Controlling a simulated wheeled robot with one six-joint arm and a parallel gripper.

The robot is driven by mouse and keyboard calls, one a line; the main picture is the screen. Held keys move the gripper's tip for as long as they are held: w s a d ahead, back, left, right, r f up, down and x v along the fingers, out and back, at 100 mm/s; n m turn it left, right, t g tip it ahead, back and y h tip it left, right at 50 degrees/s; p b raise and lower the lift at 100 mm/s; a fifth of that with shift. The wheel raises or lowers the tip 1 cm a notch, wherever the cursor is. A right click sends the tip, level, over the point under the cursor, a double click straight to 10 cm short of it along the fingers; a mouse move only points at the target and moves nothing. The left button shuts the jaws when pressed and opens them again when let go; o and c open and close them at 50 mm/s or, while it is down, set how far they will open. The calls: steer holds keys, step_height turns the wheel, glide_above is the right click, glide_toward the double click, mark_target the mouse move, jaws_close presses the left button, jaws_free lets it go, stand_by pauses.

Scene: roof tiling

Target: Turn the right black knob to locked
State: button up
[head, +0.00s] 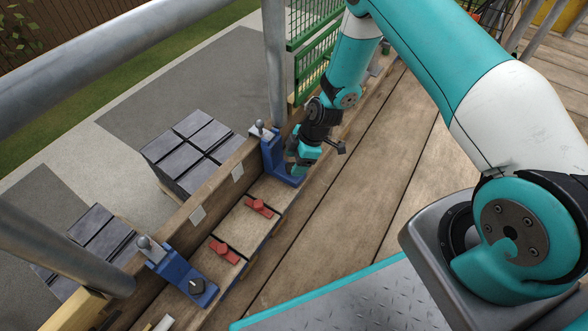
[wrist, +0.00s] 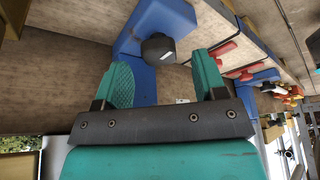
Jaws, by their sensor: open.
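The right blue bracket (head: 271,152) is fixed to the wooden ledge, and my gripper (head: 295,166) is low beside it. Its black knob is hidden behind my gripper in the head view. In the wrist view the black knob (wrist: 158,47) shows on the blue bracket (wrist: 163,14), with a small pale mark on its side. My gripper's teal fingers are open, and the knob lies just ahead of the gap between their tips, not clasped.
Two red handles (head: 258,207) (head: 224,251) sit on the ledge between the brackets. A wooden board (head: 215,193) runs behind them. Stacked dark tiles (head: 190,145) stand beyond it. Metal rail posts (head: 276,65) rise nearby. The plank floor (head: 350,195) at the right is clear.

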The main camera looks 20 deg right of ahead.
steer(key=shift+x, duration=0.9)
steer(key=shift+c, duration=0.3)
steer(key=shift+w, duration=0.1)
steer(key=c, duration=0.9)
steer(key=shift+o, duration=0.2)
